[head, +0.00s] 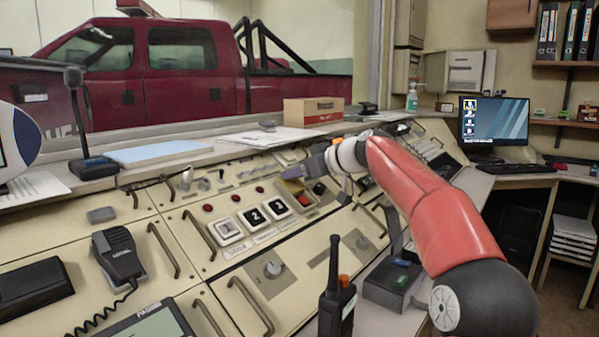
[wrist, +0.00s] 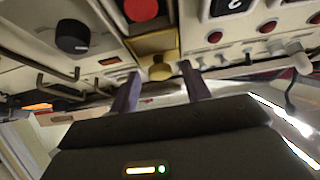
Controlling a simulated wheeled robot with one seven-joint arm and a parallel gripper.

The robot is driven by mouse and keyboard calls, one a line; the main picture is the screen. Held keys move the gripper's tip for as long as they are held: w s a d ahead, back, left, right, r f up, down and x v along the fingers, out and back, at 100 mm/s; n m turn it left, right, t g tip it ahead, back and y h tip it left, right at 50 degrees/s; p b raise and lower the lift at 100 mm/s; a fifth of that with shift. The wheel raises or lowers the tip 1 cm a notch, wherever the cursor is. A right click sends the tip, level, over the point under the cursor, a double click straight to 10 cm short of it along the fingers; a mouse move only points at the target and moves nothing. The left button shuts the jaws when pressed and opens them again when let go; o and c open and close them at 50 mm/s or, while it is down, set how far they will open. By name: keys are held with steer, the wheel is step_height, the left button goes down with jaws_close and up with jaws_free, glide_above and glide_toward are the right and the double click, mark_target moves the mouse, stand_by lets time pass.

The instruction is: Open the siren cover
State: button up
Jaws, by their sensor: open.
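A yellow hinged-looking piece with a rounded knob, which I take as the siren cover (wrist: 152,44), shows in the wrist view, set in the console next to a red button (wrist: 140,9). In the head view the red button (head: 304,200) shows just below my gripper, and the cover is largely hidden there. My gripper (wrist: 160,72) is open, its two purple fingers on either side of the yellow knob. I cannot tell if they touch it. In the head view my gripper (head: 291,173) is low over the sloped panel.
A black knob (wrist: 72,36) is near the cover. A handheld radio (head: 337,300) stands in front. A cardboard box (head: 313,111) sits on the ledge behind.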

steer(key=b+v, duration=0.1)
steer(key=v, duration=0.6)
steer(key=shift+s+d+r+b, duration=0.15)
steer(key=shift+s+d+b, duration=0.05)
steer(key=shift+d+b, duration=0.15)
